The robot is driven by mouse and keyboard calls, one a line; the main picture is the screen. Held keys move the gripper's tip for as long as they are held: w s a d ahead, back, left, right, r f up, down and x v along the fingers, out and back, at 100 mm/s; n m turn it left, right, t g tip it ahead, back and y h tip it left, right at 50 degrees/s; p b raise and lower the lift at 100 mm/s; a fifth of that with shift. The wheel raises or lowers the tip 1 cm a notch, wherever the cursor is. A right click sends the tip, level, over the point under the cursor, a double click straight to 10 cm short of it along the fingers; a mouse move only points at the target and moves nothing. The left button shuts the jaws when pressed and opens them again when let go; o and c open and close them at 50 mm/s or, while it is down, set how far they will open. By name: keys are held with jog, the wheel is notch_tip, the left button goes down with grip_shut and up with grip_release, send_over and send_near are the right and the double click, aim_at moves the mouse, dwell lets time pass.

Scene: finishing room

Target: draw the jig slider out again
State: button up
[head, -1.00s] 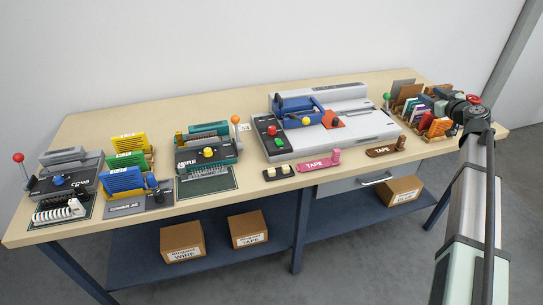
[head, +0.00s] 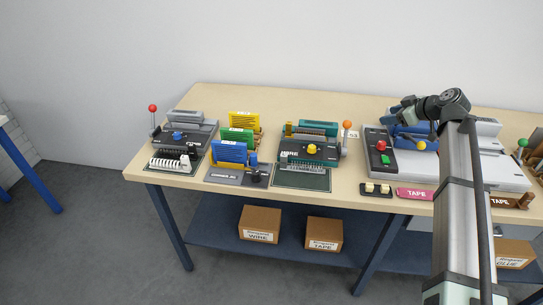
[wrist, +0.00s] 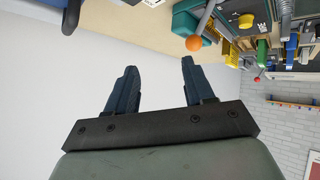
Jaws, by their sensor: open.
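The jig (head: 225,176) is a low grey plate with lettering on its front, near the table's front edge in the head view. A small dark knobbed part (head: 257,176) sits at its right end, likely the slider; how far in it is I cannot tell. My gripper (head: 394,112) is well to the right of the jig, above the large grey machine. In the wrist view my gripper (wrist: 158,68) has its two dark blue fingers apart with nothing between them. The jig is not clear in the wrist view.
Blue (head: 229,152), green and yellow racks stand behind the jig. A black machine with a red-ball lever (head: 153,108) is left of it. A teal machine (head: 312,150) and an orange-ball lever (head: 347,125) stand between it and my gripper. The table's back strip is clear.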

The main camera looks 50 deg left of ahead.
jog(key=s+a+f+n+g+h, duration=0.2)
jog(key=s+a+n+g+h, duration=0.1)
jog(key=s+a, duration=1.2)
jog(key=n+h, duration=0.2)
jog(key=h, duration=0.2)
send_near(254, 155)
jog(key=shift+g, duration=0.3)
jog(key=x, duration=1)
jog(key=shift+w+a+f, duration=0.2)
jog(key=shift+f, duration=0.2)
jog(key=shift+c, duration=0.4)
grip_shut()
